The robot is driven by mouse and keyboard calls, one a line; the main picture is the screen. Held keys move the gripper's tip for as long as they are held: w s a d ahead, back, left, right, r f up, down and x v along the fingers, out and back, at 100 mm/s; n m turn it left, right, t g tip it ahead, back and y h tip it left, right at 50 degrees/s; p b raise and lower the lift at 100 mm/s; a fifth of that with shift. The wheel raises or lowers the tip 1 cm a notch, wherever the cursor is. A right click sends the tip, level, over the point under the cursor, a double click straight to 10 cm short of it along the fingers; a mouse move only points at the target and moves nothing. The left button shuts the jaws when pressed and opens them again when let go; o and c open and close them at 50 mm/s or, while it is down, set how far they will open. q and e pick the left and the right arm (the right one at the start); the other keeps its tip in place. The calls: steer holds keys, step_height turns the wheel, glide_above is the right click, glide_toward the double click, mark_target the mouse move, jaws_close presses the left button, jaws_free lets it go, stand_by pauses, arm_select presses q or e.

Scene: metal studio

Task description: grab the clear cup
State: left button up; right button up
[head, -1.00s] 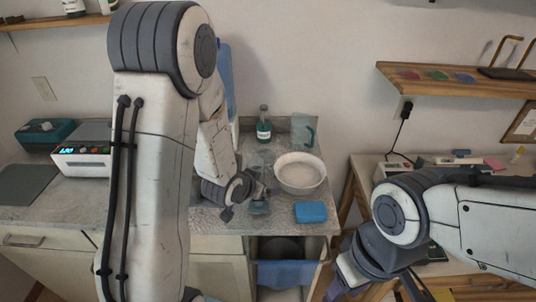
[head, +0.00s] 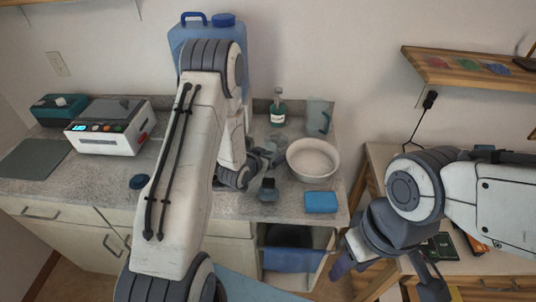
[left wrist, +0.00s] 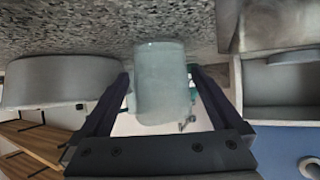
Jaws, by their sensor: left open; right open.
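The clear cup (left wrist: 160,80) is a pale, see-through cup standing on the speckled counter; the left wrist view shows it upside down. My left gripper (left wrist: 158,98) is open, with one finger on each side of the cup and the cup between them. I cannot tell whether either finger touches it. In the head view my left gripper (head: 272,170) is low over the counter, left of the white bowl (head: 313,160), and largely hides the cup. My right gripper (head: 390,282) is open and empty at the lower right, away from the counter.
A green bottle (head: 277,108) and a pale handled jug (head: 318,117) stand behind. A blue canister (head: 200,35) and a white device (head: 105,127) are further left. A wooden shelf (head: 470,72) hangs at the right.

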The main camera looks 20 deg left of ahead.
mark_target(272, 143)
arm_select(q)
steer(key=shift+x, duration=1.4)
steer(key=shift+a, duration=0.15)
steer(key=c, duration=1.4)
arm_select(e)
steer(key=shift+r, duration=0.5)
arm_select(q)
steer(key=shift+r, duration=0.1)
steer(key=shift+r, duration=0.95)
step_height(272, 143, up, 2)
steer(key=shift+b, duration=0.45)
steer(key=shift+w+d+r+b, duration=0.6)
steer(key=shift+d+r, duration=0.55)
steer(key=shift+d, duration=0.65)
steer(key=shift+w+d+r+b, duration=0.45)
steer(key=shift+w+d+r, duration=0.55)
steer(key=shift+d, duration=0.8)
steer(key=shift+w+d+r+b, duration=0.5)
steer(key=shift+d+r, duration=0.75)
steer(key=shift+d, duration=0.55)
arm_select(e)
steer(key=shift+f, duration=2.2)
